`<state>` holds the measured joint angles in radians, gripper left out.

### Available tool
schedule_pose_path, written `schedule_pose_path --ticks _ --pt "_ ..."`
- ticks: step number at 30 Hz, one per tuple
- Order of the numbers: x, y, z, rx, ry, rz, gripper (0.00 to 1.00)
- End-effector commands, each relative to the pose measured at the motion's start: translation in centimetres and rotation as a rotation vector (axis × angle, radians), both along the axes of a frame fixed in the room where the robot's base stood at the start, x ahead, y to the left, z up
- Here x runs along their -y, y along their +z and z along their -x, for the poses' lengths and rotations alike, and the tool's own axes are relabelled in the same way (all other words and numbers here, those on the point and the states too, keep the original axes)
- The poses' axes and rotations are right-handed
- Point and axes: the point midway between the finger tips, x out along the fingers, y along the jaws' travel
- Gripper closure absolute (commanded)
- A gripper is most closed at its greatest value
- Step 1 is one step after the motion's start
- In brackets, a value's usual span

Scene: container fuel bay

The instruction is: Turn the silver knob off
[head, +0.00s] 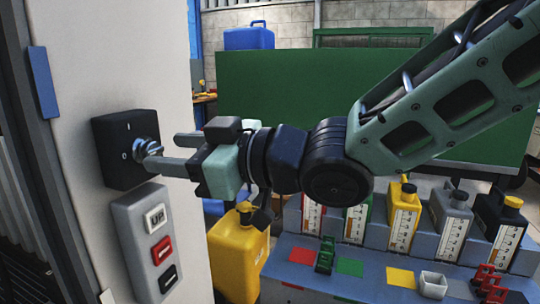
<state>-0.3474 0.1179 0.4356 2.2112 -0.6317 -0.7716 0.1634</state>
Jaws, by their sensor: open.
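The silver knob (144,146) sits on the front of a black switch box (120,172) fixed to the pale wall at left. The box face carries an I mark near its top and an O mark lower left of the knob. My gripper (165,151) is open and points left at the knob. Its nearer finger reaches just below the knob and its other finger lies farther back, to the right. I cannot tell whether either finger touches the knob. The nearer finger hides part of the knob's lower side, and its pointing direction is unclear.
A grey button panel (125,222) marked UP hangs just below the switch box. A yellow jerrycan (239,258) stands below my gripper. A blue-grey bench (335,285) with several fuel containers and small coloured pieces is at lower right. A green container (290,90) stands behind.

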Motion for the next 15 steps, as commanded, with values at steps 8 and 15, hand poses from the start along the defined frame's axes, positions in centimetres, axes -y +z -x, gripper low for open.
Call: schedule_pose_path --ticks 8,15 --pt "6.4 0.5 2.3 0.004 -0.006 0.002 0.52" --pt "10.9 0.7 4.1 0.001 -0.004 0.000 0.52"
